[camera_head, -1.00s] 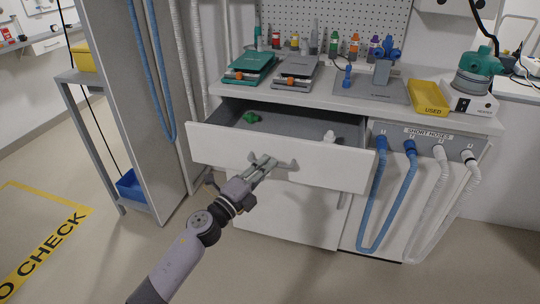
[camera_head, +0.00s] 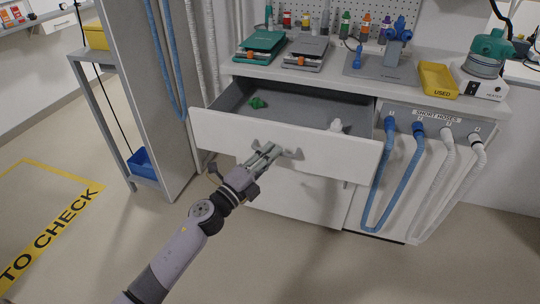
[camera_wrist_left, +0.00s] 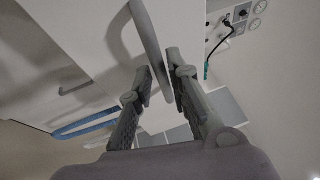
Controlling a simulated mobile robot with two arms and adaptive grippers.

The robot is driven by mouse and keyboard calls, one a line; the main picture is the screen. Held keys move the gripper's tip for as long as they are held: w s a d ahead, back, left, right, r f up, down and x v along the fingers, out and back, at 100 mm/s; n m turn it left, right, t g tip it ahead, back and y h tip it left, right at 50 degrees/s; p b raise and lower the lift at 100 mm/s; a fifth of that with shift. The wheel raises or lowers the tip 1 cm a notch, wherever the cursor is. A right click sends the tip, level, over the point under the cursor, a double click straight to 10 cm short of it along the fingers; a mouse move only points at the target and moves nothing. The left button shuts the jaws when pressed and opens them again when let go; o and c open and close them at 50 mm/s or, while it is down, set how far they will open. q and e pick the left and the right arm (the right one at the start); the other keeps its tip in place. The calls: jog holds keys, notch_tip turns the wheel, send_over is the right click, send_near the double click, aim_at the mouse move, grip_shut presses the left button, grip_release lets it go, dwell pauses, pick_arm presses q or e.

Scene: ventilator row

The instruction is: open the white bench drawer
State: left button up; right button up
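The white bench drawer (camera_head: 330,150) is pulled out under the bench top, and its grey inside shows. A green item (camera_head: 258,103) and a white item (camera_head: 336,126) lie in it. My left gripper (camera_head: 272,152) is at the middle of the drawer front, at its handle. The fingers partly hide the handle in the head view. My right gripper is not in view.
The bench top (camera_head: 340,78) holds a teal tray (camera_head: 262,44), a grey tray (camera_head: 306,50), a yellow tray (camera_head: 437,80) and a heater (camera_head: 484,75). Blue hoses (camera_head: 378,195) and white hoses (camera_head: 437,190) hang right of the drawer. The floor in front is clear.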

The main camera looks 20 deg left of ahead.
pick_arm(q)
jog(key=shift+o, duration=1.1)
jog(key=v, duration=1.2)
